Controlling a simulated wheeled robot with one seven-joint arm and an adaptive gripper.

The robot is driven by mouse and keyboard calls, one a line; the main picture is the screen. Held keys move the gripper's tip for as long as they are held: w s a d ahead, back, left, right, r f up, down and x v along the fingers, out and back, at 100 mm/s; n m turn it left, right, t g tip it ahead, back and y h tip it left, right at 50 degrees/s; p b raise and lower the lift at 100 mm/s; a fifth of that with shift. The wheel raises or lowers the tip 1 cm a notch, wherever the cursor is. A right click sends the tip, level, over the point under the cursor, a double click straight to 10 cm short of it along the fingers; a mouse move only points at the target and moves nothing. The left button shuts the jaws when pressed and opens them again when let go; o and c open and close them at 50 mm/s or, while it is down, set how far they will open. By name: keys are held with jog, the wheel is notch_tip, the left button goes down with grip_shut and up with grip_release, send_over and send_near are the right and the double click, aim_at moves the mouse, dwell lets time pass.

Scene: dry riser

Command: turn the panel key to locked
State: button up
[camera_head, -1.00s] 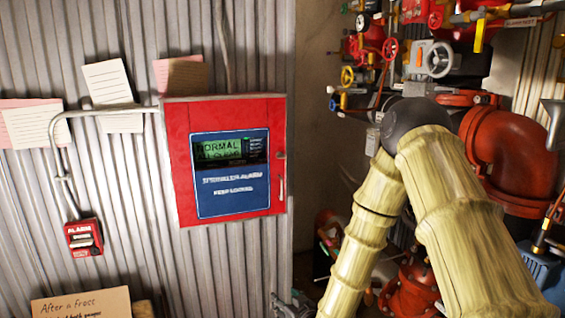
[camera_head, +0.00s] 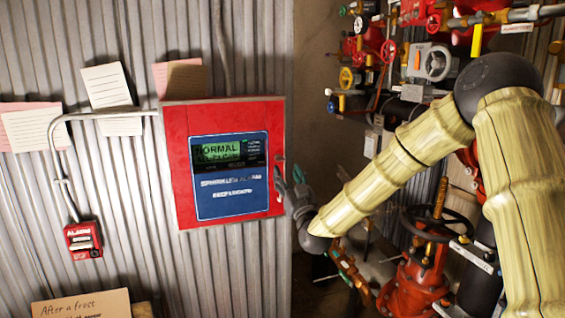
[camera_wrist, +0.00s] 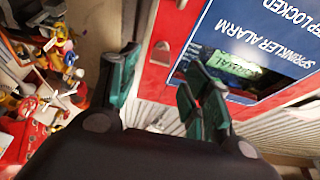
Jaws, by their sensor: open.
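The red alarm panel (camera_head: 180,150) with a blue face hangs on the corrugated wall; its screen reads NORMAL. A small silver key-like fitting (camera_head: 280,158) sits on its right edge, with a second metal piece below it. In the wrist view the panel appears upside down, and the silver fitting (camera_wrist: 161,53) lies beyond the gap between my fingers. I cannot tell which way the key is turned. My gripper (camera_head: 289,187) is open and empty at the panel's right edge, partly covering the lower metal piece. Its two green-edged fingers (camera_wrist: 160,85) stand apart in the wrist view.
Red pipes, valves and handwheels (camera_head: 430,230) crowd the right side, behind and beside my arm. A red alarm call point (camera_head: 83,240) with a conduit is at left. Paper notes hang above, and a cardboard sign (camera_head: 80,304) stands below.

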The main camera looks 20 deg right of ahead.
aim_at(277, 159)
jog(key=shift+p+x, duration=0.6)
jog(key=shift+x, duration=2.3)
jog(key=shift+f, duration=0.1)
jog(key=shift+c, duration=0.4)
jog(key=c, duration=0.9)
